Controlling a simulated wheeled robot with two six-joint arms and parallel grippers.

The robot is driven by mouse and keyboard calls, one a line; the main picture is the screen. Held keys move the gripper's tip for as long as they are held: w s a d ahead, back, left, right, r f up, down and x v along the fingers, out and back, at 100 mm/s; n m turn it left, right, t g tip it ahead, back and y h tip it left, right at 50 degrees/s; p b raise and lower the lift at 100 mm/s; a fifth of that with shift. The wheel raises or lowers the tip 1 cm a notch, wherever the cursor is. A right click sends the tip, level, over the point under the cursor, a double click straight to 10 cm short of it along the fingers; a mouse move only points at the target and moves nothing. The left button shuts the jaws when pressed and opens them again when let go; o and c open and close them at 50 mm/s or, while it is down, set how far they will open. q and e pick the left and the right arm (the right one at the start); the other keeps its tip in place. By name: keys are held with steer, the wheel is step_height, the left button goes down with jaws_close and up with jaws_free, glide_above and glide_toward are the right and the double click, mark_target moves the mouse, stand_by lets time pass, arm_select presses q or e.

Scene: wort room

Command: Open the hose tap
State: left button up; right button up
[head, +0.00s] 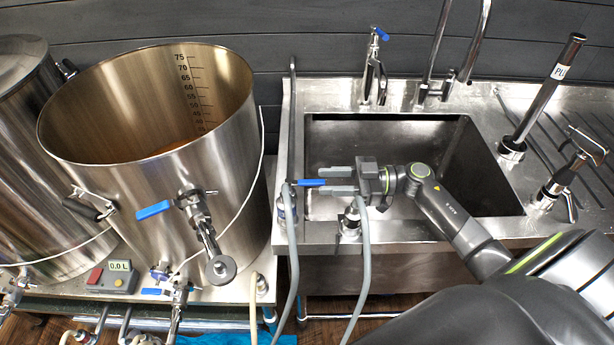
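A hose tap with a blue lever (312,182) is at the front left of the sink; a grey hose (293,250) hangs below it. The lever points right. My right gripper (335,181) reaches in from the right with its two grey fingers pointing left. The fingers are apart, and the lever's right end appears between them. I cannot tell whether either finger touches it. A second hose fitting (350,220) with its own grey hose (364,270) stands just below the gripper. My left gripper is not in view.
The steel sink basin (440,150) is behind the gripper. A blue-handled tap (375,75) and a curved faucet (438,60) stand at its back. A black-handled pipe (540,95) stands right. A large open kettle (150,180) with a blue-levered valve (155,209) stands left.

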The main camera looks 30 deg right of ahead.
mark_target(307, 181)
steer(key=shift+p+x, duration=0.4)
steer(key=shift+x, duration=2.4)
steer(key=shift+c, duration=0.3)
jaws_close()
